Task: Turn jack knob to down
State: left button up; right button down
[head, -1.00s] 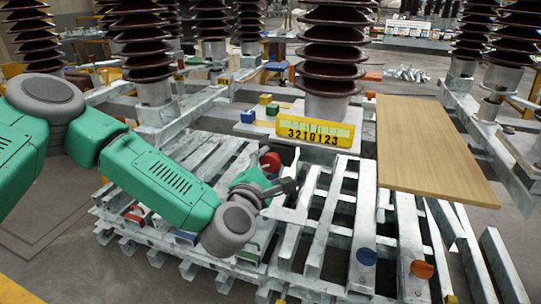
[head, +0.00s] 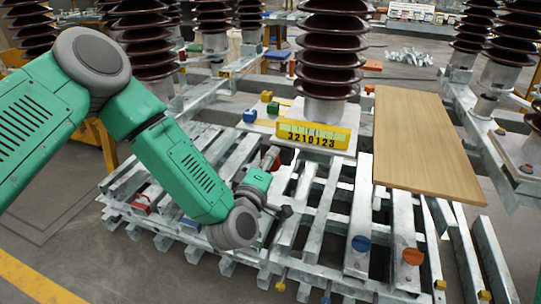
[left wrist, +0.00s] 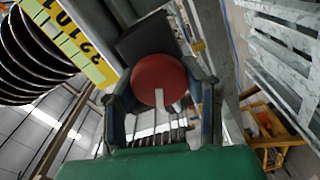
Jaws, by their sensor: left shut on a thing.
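A round red knob (left wrist: 160,76) with a pale bar on its face sits against a dark block (left wrist: 145,38) in the left wrist view. In the head view only a little of the red knob (head: 271,154) shows, beyond my green hand. My left gripper (left wrist: 162,92) has one finger on each side of the knob and is shut on it; in the head view the gripper (head: 268,163) is partly hidden by its own hand. Which way the knob points is hard to tell. My right gripper is not in view.
A yellow number plate (head: 313,135) stands beside the knob, below a brown ribbed insulator (head: 328,50). A wooden board (head: 425,145) lies on the metal frame at right. Blue (head: 361,243) and orange (head: 412,256) knobs stand on the front beams.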

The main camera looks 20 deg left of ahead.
pick_arm(q)
jog(key=m+p, duration=0.1)
jog(key=m, duration=0.1)
jog(key=m+p, duration=0.1)
jog(key=m, duration=0.1)
jog(key=m+p, duration=0.1)
jog(key=m, duration=0.1)
jog(key=shift+s+d+f+m, duration=0.15)
jog(key=shift+s+f+m, duration=0.1)
jog(key=shift+m, duration=0.05)
jog(key=m+p, duration=0.1)
jog(key=m, duration=0.2)
jog(key=shift+m+p, duration=0.7)
jog(key=shift+m, duration=0.9)
jog(key=o, duration=1.2)
jog(key=shift+o, duration=0.2)
jog(key=shift+w+r, duration=0.1)
